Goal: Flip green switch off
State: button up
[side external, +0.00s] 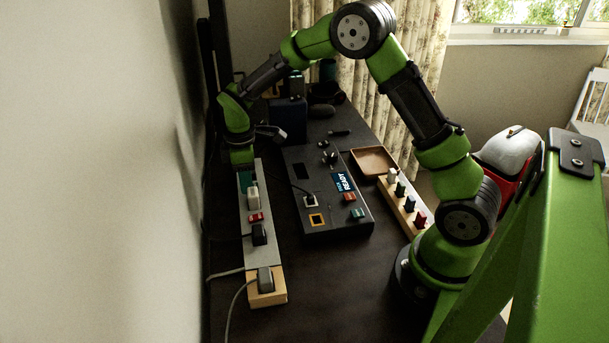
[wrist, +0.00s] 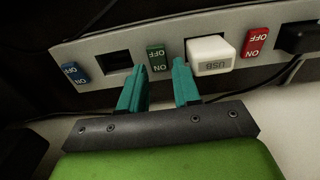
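The green switch (wrist: 156,58) shows in the wrist view on a grey power strip (wrist: 122,37), between an empty dark socket (wrist: 117,60) and a white USB plug (wrist: 210,53). It has OFF and ON markings; which way it is tipped I cannot tell. My gripper (wrist: 159,65) is open, its two teal fingers spread with nothing held. The fingertips lie on either side of the green switch in the picture; I cannot tell if they touch the strip. In the side view my gripper (side external: 245,181) is at the far end of the strip (side external: 263,250), and the green switch is not clear there.
A red switch (wrist: 255,41), a blue switch (wrist: 74,73) and a black plug (wrist: 299,38) are also on the strip. A black control box (side external: 320,165), a peg block (side external: 403,205) and a brown tray (side external: 373,161) stand to the right. A wall is close on the left.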

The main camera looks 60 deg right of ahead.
jog(key=shift+f, duration=0.25)
grip_shut()
jog(key=shift+s+d+r+t+y, duration=0.1)
jog(key=shift+s+d+t+y, duration=0.1)
jog(key=shift+t+y, duration=0.25)
jog(key=shift+s+d+t+y, duration=0.1)
jog(key=shift+d+t+y, duration=0.05)
jog(key=shift+t+y, duration=0.3)
jog(key=shift+s+t+y, duration=0.15)
jog(key=shift+t+y, duration=0.55)
